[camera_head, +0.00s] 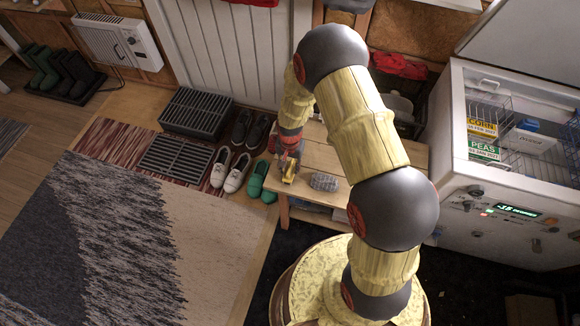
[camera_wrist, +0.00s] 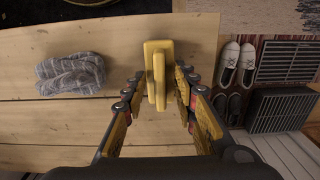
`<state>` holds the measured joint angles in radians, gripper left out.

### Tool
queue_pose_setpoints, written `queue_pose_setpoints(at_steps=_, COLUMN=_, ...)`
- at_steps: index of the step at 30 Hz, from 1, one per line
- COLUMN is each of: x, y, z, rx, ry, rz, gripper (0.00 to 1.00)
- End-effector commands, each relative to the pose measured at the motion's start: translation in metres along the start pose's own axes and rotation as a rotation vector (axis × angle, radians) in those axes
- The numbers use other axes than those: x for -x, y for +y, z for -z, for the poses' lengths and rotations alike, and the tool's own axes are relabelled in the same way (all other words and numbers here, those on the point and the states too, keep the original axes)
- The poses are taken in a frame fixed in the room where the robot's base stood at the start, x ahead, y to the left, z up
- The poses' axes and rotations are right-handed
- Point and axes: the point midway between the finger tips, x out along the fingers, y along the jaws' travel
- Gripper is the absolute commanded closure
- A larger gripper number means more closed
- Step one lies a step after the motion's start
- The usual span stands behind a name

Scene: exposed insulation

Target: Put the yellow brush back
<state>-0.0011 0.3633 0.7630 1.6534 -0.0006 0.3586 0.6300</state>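The yellow brush (camera_wrist: 158,62) is in the upper middle of the wrist view, over the wooden bench (camera_wrist: 60,120). In the head view the yellow brush (camera_head: 290,173) shows at the bench's left end, just below my gripper (camera_head: 288,158). In the wrist view my gripper (camera_wrist: 160,78) points at the brush, with one finger on each side of its narrow part. The fingers look spread, with small gaps beside the brush. Whether the brush rests on the bench is hard to tell.
A grey folded cloth (camera_wrist: 70,74) lies on the bench, beside the brush. White shoes (camera_head: 238,170) and green shoes (camera_head: 258,178) stand on the floor by the bench's left end. Black slotted trays (camera_head: 175,157) lie further left. An open white freezer (camera_head: 510,150) stands at right.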

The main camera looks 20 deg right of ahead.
Motion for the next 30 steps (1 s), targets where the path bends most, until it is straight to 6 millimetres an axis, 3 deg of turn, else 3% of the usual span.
queue_pose_setpoints(at_steps=8, x=0.017, y=-0.001, z=0.001, rx=0.0, ry=0.002, rz=0.002, gripper=0.72)
queue_pose_setpoints(at_steps=18, x=0.087, y=-0.001, z=0.001, rx=0.0, ry=0.003, rz=0.002, gripper=0.72)
queue_pose_setpoints(at_steps=30, x=0.135, y=-0.001, z=0.001, rx=0.011, ry=0.01, rz=0.007, gripper=0.72)
